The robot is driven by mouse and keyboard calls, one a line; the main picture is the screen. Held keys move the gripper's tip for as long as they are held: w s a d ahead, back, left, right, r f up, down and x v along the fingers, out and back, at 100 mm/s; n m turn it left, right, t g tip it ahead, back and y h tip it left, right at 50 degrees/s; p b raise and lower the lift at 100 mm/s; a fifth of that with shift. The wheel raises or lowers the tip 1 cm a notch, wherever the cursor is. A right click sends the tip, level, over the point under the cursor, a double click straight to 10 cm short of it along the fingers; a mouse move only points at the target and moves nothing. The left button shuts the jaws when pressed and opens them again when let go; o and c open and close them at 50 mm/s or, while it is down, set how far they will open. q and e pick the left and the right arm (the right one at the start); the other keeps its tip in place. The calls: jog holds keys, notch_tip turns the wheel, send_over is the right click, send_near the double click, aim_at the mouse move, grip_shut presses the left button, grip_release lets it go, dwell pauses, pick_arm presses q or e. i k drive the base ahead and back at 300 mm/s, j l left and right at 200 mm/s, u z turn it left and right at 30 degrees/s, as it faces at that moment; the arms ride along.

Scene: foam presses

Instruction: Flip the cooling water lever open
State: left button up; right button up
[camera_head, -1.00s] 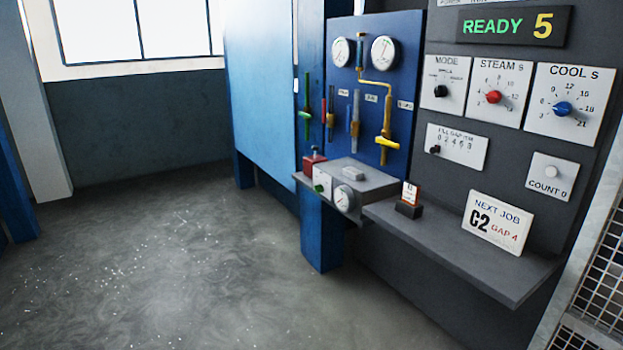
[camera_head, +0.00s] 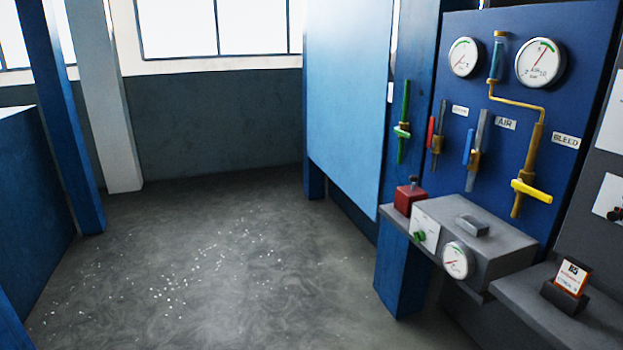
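No lever carries a label I can read as cooling water. A green lever (camera_head: 402,132) sits across an upright green pipe (camera_head: 405,100) on the blue post left of the valve panel; no label shows by it. On the panel, a red lever (camera_head: 430,132) stands upright beside its pipe, near a small label (camera_head: 460,111) too blurred to read. A blue lever (camera_head: 468,146) stands upright near the AIR label (camera_head: 506,123). A yellow lever (camera_head: 531,190) lies across its pipe near the BLEED label (camera_head: 566,140). Neither of my grippers is in view.
A grey box (camera_head: 480,235) with a green knob and a gauge juts out below the valves, with a red block (camera_head: 409,198) at its left. A grey shelf (camera_head: 610,300) holds a card stand (camera_head: 567,287). The floor (camera_head: 220,270) to the left is open.

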aim_at(397, 130)
jog(key=i+z, duration=0.25)
jog(key=i, duration=0.2)
jog(key=i+j+z, duration=0.25)
jog(key=i, duration=0.25)
jog(key=i+j+z, duration=0.25)
jog(key=i, duration=0.2)
jog(key=i+j+z, duration=0.25)
jog(key=i+j, duration=0.05)
jog(key=i, duration=0.1)
